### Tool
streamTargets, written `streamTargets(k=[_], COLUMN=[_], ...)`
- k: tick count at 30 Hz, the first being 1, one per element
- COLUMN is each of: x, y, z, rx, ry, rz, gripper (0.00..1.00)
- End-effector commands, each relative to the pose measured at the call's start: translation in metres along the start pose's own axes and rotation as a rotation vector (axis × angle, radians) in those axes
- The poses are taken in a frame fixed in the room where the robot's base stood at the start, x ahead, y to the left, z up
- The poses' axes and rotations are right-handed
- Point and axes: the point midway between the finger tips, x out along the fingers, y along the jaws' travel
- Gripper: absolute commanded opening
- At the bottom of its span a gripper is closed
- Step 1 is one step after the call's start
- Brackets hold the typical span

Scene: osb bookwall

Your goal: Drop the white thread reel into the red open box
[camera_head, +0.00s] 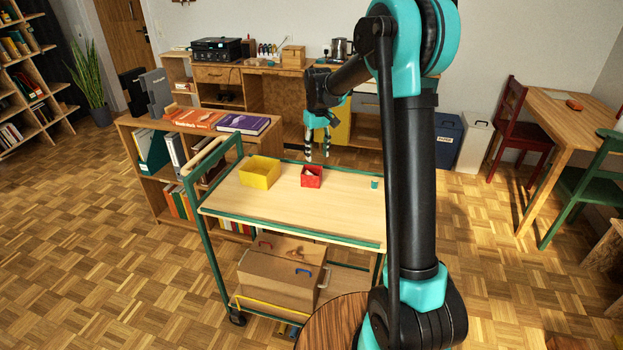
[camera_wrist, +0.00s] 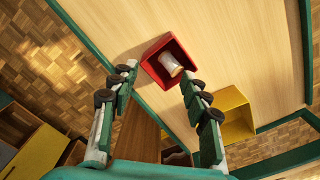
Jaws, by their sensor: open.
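The red open box (camera_head: 312,183) stands on the top shelf of a trolley, right of a yellow box. A white reel (camera_wrist: 171,65) lies inside the red box (camera_wrist: 152,73) in the wrist view; in the head view only a small pale patch of it shows over the rim. My gripper (camera_head: 318,152) is above the red box, pointing down, its fingers apart and empty. In the wrist view my gripper (camera_wrist: 159,72) has its two fingers on either side of the box's near part, with the reel beyond the fingertips.
The yellow open box (camera_head: 260,173) stands left of the red one. A small teal item (camera_head: 374,183) sits to the right. The trolley top (camera_head: 280,203) has a green raised edge and is clear in front. A low bookcase (camera_head: 160,150) stands behind on the left.

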Motion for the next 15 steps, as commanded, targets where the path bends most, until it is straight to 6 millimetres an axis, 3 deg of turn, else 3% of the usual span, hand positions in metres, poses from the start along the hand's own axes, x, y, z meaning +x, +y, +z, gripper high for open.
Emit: streamTargets(k=[8, 15], x=[-0.005, -0.044], y=[0.000, 0.000], z=[0.000, 0.000], rx=[0.000, 0.000], ry=[0.000, 0.000], rz=[0.000, 0.000], gripper=[0.47, 0.47])
